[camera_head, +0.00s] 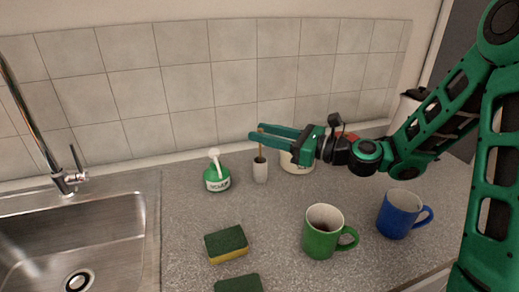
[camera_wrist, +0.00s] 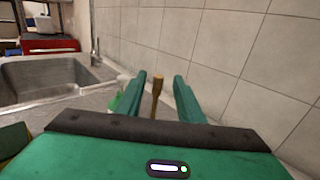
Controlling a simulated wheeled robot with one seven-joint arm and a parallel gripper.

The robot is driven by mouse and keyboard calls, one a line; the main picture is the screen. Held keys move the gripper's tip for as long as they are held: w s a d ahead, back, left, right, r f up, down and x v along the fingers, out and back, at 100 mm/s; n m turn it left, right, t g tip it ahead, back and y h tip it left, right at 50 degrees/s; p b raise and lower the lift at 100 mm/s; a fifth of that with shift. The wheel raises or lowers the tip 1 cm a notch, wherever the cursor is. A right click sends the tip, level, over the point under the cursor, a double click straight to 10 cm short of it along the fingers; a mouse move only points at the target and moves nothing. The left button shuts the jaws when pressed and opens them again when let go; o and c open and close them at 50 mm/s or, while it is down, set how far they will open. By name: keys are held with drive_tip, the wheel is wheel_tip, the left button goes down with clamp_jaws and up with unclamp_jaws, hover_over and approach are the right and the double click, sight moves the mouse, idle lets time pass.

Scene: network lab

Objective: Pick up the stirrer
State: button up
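My gripper (camera_head: 256,134) reaches in from the right at the height of the stirrer's upper part. In the wrist view the stirrer (camera_wrist: 157,95) stands between the two green fingers (camera_wrist: 158,78), with a visible gap on each side. The gripper is open.
A green-and-white bottle (camera_head: 217,176) stands left of the cup, and a white container (camera_head: 296,164) is partly hidden behind my gripper. A green mug (camera_head: 321,240), a blue mug (camera_head: 397,218) and sponges (camera_head: 227,244) are in front. A metal sink (camera_head: 80,240) is at the left.

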drive_tip(key=x, duration=0.5)
drive_tip(key=shift+a+f, duration=0.15)
drive_tip(key=shift+f, duration=0.05)
drive_tip(key=shift+c, duration=0.3)
drive_tip(key=shift+s, duration=0.1)
clamp_jaws()
